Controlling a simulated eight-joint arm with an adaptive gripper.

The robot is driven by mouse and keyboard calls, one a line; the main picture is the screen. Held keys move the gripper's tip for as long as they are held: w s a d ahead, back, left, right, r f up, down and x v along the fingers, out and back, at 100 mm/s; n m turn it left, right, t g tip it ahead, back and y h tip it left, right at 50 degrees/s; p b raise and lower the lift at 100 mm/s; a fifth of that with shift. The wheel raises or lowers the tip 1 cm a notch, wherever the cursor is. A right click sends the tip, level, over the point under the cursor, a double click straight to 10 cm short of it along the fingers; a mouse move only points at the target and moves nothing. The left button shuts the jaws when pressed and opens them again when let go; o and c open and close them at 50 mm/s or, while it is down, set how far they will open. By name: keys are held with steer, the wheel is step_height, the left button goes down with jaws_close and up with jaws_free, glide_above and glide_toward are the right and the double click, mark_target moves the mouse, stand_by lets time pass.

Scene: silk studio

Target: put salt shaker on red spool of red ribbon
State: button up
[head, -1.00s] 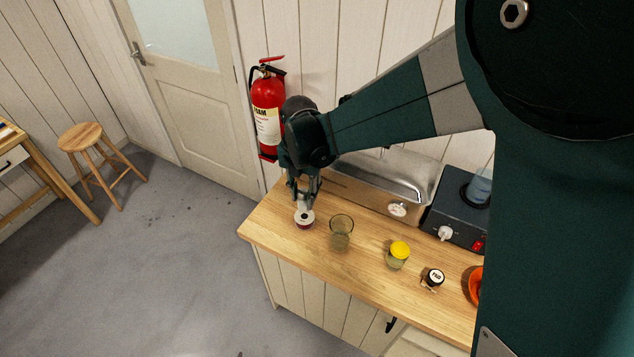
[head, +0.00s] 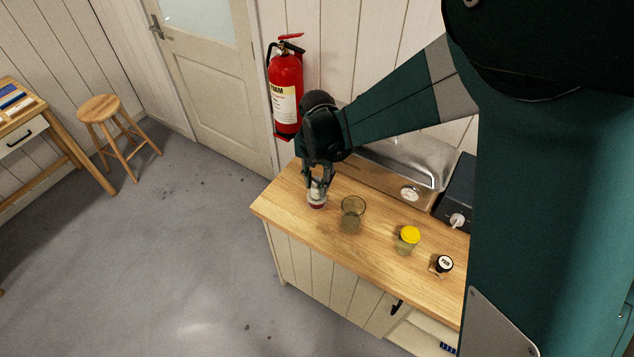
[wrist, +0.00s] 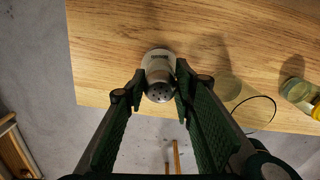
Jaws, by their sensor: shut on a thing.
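My gripper (head: 317,185) is at the left end of the wooden counter, low over the red ribbon spool (head: 317,203). In the wrist view my gripper (wrist: 156,93) is shut on the salt shaker (wrist: 159,88), with a finger on each side of it. The shaker's grey perforated metal top faces the wrist camera. The spool's pale round top (wrist: 157,55) shows partly behind the shaker, which hides the rest. I cannot tell whether the shaker touches the spool. In the head view the fingers hide most of the shaker.
A clear glass (head: 352,214) stands close to the right of the spool. A yellow-lidded jar (head: 408,240) and a small black-capped jar (head: 443,264) stand farther right. A metal sink (head: 405,160) lies behind. The counter's front edge is near.

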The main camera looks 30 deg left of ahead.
steer(key=shift+f, duration=0.2)
steer(key=o, duration=0.9)
steer(key=shift+o, duration=0.2)
steer(key=shift+r, duration=0.25)
step_height(320, 180, up, 12)
stand_by(0.8)
